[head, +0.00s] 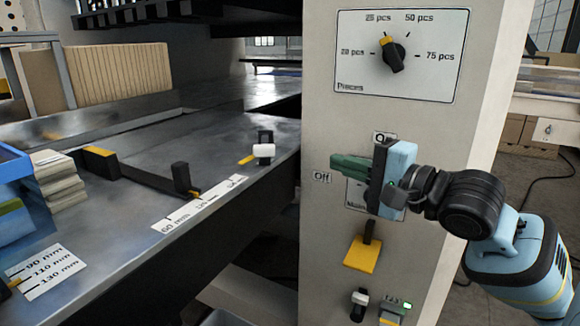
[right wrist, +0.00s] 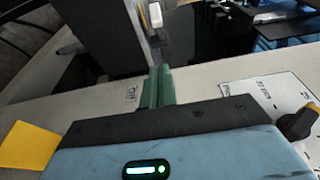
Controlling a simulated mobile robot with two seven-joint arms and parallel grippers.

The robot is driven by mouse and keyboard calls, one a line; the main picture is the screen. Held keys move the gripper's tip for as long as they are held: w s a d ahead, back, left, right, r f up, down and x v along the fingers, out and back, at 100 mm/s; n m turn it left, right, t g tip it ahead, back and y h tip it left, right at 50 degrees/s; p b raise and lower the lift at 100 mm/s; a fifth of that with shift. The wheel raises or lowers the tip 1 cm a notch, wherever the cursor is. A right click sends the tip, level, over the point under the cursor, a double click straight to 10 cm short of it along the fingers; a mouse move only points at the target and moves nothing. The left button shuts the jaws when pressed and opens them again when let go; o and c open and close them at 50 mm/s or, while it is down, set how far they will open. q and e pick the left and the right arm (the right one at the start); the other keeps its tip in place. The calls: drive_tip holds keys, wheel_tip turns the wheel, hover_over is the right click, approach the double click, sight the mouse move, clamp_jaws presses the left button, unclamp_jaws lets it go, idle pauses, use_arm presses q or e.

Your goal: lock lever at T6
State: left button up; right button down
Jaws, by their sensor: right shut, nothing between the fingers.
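My right gripper (head: 340,166) is shut and empty, its green fingers pointing left in front of the grey control panel (head: 330,110). The fingers also show together in the right wrist view (right wrist: 158,86). A small lever with a white grip (head: 263,151) stands on the metal table by a yellow pointer, left of and beyond the gripper. A white-tipped black part also shows past the fingers in the right wrist view (right wrist: 155,18). I cannot read a T6 label, so I cannot tell which lever it names. My left gripper is not in view.
The Pieces dial (head: 392,55) is above my gripper, which partly hides an On/Off label plate. A black stop (head: 181,178) stands by a millimetre scale (head: 199,206).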

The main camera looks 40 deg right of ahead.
sight(265, 146)
drive_tip(key=w+a, duration=0.4)
drive_tip(key=w, duration=0.5)
drive_tip(key=shift+p, duration=0.3)
drive_tip(key=shift+r, duration=0.1)
idle(0.4)
